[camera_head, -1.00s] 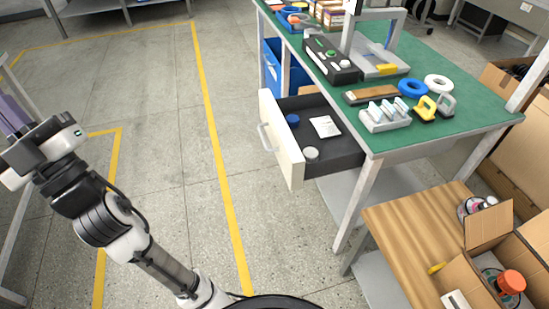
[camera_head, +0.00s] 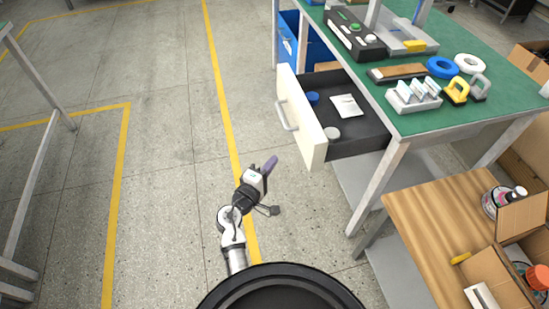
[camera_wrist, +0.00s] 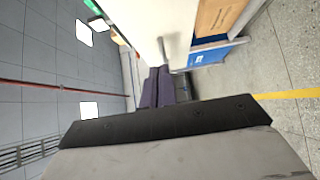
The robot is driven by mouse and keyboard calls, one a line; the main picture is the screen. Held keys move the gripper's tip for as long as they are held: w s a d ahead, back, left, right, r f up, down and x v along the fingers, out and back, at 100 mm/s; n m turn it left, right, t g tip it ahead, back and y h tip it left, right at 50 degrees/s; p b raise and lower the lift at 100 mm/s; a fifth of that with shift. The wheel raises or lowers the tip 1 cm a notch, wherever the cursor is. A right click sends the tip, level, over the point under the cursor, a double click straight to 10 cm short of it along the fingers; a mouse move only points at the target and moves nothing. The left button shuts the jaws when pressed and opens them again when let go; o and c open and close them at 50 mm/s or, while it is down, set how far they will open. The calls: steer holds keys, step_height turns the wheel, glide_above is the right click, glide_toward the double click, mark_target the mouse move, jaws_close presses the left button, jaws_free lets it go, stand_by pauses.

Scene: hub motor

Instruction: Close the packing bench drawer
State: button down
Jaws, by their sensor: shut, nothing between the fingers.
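The packing bench drawer has a cream front (camera_head: 301,118) with a grey bar handle (camera_head: 285,113). It is pulled out to the left of the bench (camera_head: 465,120). Inside its dark tray (camera_head: 362,133) lie a blue round item (camera_head: 312,97), a white paper packet (camera_head: 346,105) and a pale round item (camera_head: 332,133). My gripper (camera_head: 270,163) is shut and empty, just left of and below the drawer front in the head view, apart from it. In the wrist view its purple fingers (camera_wrist: 158,88) point toward the drawer front (camera_wrist: 160,25) and its handle (camera_wrist: 168,46).
On the green bench top are a black control box (camera_head: 354,40), blue and white rings, and yellow and grey clamps. A low wooden table (camera_head: 432,220) with open cartons stands at right. The floor left of the drawer is clear.

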steer(key=p, duration=0.2)
glide_toward(302, 136)
steer(key=w+a, duration=0.1)
steer(key=w, duration=0.3)
steer(key=shift+w+d+p, duration=0.3)
steer(key=shift+d, duration=0.6)
steer(key=shift+w+d+p, duration=0.3)
steer(key=shift+d, duration=0.65)
